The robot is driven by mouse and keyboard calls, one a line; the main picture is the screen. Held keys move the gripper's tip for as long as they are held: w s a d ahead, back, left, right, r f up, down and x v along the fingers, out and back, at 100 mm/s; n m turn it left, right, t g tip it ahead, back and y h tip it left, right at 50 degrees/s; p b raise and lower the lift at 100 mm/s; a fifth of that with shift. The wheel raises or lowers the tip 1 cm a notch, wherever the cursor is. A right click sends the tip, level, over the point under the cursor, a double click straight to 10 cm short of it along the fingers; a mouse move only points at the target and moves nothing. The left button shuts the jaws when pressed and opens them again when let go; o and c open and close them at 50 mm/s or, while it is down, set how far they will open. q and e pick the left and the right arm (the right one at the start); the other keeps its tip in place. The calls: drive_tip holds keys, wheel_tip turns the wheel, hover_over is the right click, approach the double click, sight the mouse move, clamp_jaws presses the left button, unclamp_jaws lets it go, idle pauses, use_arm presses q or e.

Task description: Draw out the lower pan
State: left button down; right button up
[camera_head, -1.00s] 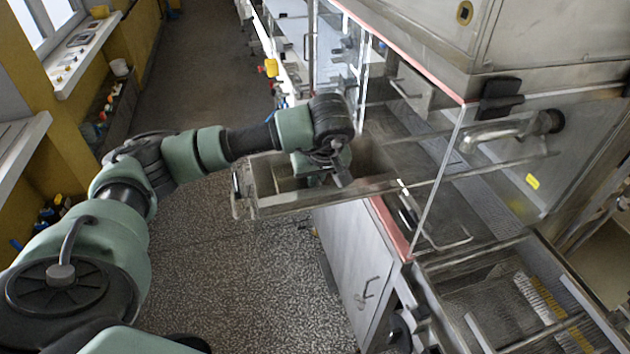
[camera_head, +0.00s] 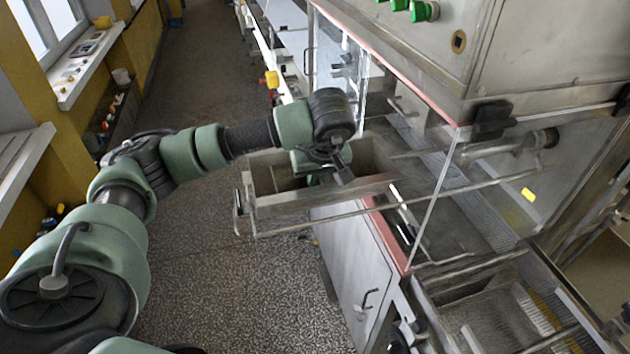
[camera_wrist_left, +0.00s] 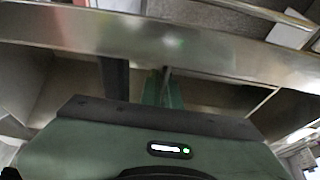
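The lower pan (camera_head: 272,206) is a long grey metal trough that sticks out to the left from the enrober's side, with a bent rod handle at its left end (camera_head: 239,208). My left gripper (camera_head: 325,176) points down at the pan's inner part, close to the machine's side. The wrist hides part of the pan and the fingertips. In the left wrist view, the green and dark fingers (camera_wrist_left: 160,88) reach toward a shiny metal wall (camera_wrist_left: 200,50). I cannot tell whether they touch or grip it. My right gripper is not in view.
The enrober (camera_head: 345,255) stands on the right, with a clear guard panel (camera_head: 440,200) and long rods beside the pan. A mesh section (camera_head: 490,315) is at lower right. The speckled floor (camera_head: 225,280) left of the machine is open. A windowsill (camera_head: 90,60) lines the left wall.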

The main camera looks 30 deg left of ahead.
use_arm(q)
drive_tip(key=shift+r+p, duration=0.7)
drive_tip(key=shift+r, duration=0.85)
drive_tip(key=shift+w+r, duration=0.1)
drive_tip(key=shift+r, duration=0.1)
